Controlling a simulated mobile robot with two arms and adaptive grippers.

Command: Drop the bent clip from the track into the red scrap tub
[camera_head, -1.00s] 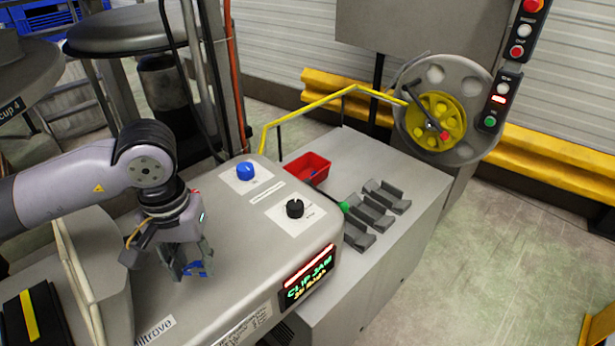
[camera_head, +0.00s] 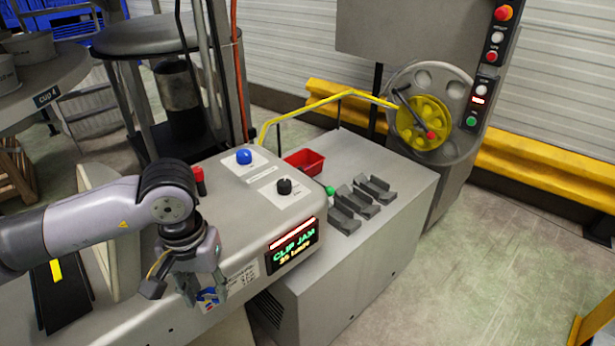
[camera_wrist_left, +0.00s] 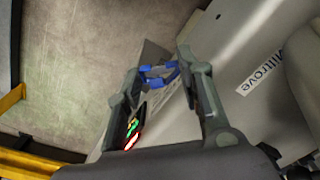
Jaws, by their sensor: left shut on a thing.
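My left gripper (camera_head: 205,298) is low in the head view, over the front edge of the grey machine housing (camera_head: 150,318). It is shut on a small blue clip (camera_wrist_left: 158,76), held between the fingertips in the left wrist view. The clip's exact shape is hard to make out. The red scrap tub (camera_head: 304,161) stands on the grey cabinet top behind the control knobs, up and to the right of the gripper and well apart from it. Its floor is mostly hidden. The track is not clearly visible. My right gripper is not in view.
A blue knob (camera_head: 244,157), a black knob (camera_head: 284,187) and a red button (camera_head: 198,180) stand up from the housing. A lit display (camera_head: 293,246) reads CLIP JAM. Dark grey holders (camera_head: 360,203) sit right of the tub; a yellow rail (camera_head: 318,104) runs behind it.

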